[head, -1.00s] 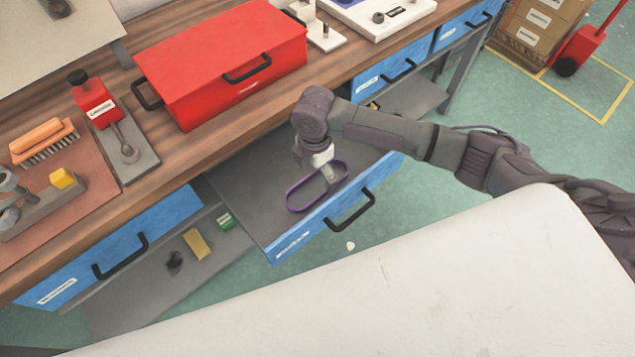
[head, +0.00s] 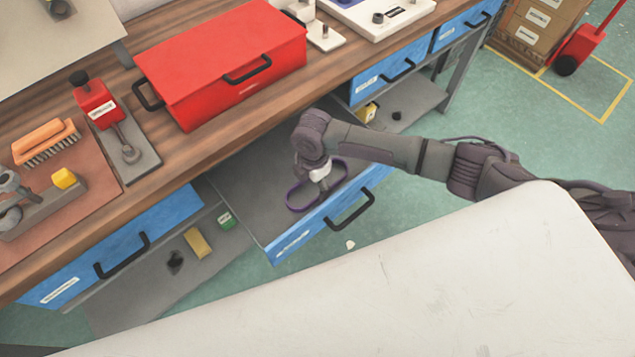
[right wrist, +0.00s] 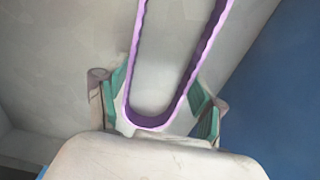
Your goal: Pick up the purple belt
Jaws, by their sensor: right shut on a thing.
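The purple belt (head: 289,207) is a thin closed oval loop in the open blue-fronted drawer (head: 245,188). My right gripper (head: 321,186) reaches down into the drawer at the belt's middle and hides part of it. In the right wrist view the belt (right wrist: 149,122) shows as a long narrow loop between the two green-padded fingers of my right gripper (right wrist: 160,105). The gripper is shut on the belt, with a finger on the outside of each strand. The belt appears still low, at the drawer floor. My left gripper is in no view.
The drawer's blue front with a black handle (head: 349,211) borders the belt on the near side. A wooden workbench with a red toolbox (head: 225,60) stands above and behind. A large pale surface (head: 400,290) fills the foreground.

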